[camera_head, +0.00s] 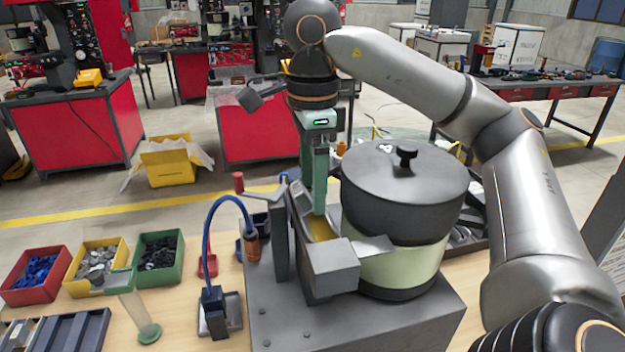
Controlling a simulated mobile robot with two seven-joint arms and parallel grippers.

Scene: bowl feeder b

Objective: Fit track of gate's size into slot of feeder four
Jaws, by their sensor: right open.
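The bowl feeder (400,268) has a dark lidded bowl with a pale green band and stands on a grey base plate. A grey metal chute with a slot (333,262) is at its left side; no number is readable on it. A yellow strip, likely the track (322,230), lies in the chute slot; how deep it sits I cannot tell. My right gripper (316,196) points down over the chute, its green fingers open. One fingertip is just above or touching the yellow strip; the contact is not clear. The gate cannot be made out. My left gripper is not in view.
Red (37,275), yellow (97,268) and green (158,258) bins of small parts stand on the left of the bench. A dark divided tray (62,330) is at front left. A blue cable arches from a sensor stand (213,312) beside the chute.

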